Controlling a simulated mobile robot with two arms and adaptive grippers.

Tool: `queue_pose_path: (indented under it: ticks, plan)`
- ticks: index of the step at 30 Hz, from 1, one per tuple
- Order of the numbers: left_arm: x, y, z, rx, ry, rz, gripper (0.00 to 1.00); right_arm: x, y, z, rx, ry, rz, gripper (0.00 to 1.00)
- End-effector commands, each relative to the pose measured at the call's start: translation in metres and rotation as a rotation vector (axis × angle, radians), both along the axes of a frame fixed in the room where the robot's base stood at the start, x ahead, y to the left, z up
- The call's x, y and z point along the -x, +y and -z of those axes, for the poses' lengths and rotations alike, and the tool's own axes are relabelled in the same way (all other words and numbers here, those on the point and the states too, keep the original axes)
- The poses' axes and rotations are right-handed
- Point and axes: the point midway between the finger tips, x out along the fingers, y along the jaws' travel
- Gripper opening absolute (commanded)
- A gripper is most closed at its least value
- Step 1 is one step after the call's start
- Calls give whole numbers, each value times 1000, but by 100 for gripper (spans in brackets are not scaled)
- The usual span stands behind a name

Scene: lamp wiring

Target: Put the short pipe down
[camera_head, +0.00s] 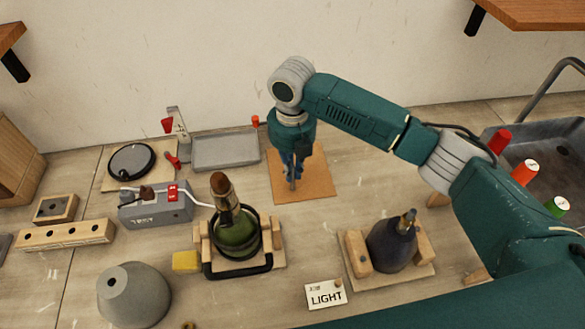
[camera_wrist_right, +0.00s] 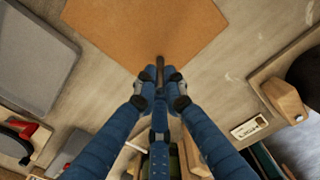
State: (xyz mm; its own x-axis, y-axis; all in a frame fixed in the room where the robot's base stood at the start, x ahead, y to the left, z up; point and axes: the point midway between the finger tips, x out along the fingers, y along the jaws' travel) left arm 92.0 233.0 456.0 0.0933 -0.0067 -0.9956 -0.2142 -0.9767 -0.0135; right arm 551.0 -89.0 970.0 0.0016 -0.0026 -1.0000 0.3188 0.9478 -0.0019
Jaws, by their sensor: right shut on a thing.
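My right gripper (camera_head: 292,176) points down over the tan mat (camera_head: 318,184) in the head view. In the right wrist view its blue fingers (camera_wrist_right: 160,92) are closed together on the short pipe (camera_wrist_right: 160,66), a thin dark brown piece whose end sticks out beyond the fingertips. The rest of the pipe is hidden by the fingers. The mat also shows in the wrist view (camera_wrist_right: 135,22), with the pipe's end near its edge. I cannot tell whether the pipe touches the surface. My left gripper is not in view.
A grey tray (camera_head: 226,152) lies left of the mat. A green bottle (camera_head: 236,238) in a wooden cradle stands in front, and a dark bottle (camera_head: 390,245) in another cradle stands front right. A LIGHT card (camera_head: 326,294) lies between them. The mat's visible surface is clear.

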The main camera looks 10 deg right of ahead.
Motion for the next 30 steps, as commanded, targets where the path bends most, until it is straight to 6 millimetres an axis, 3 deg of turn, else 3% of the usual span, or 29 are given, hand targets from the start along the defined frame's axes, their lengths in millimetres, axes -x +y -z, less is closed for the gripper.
queue_pose_path:
  ticks: [3, 4, 6, 17, 22, 30]
  plan:
    - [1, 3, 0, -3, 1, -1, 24, 0, 0, 3, 0, 0, 0, 0]
    - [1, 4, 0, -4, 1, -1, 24, 0, 0, 3, 0, 0, 0, 15]
    - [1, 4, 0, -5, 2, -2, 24, 0, 0, 2, 0, 0, 0, 28]
    - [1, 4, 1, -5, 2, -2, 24, -1, 0, -2, -2, -2, 0, 28]
    - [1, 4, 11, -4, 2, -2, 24, -2, 1, -25, -1, -6, -1, 28]
    - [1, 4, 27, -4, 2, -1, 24, -2, 1, -83, -1, -6, 1, 28]
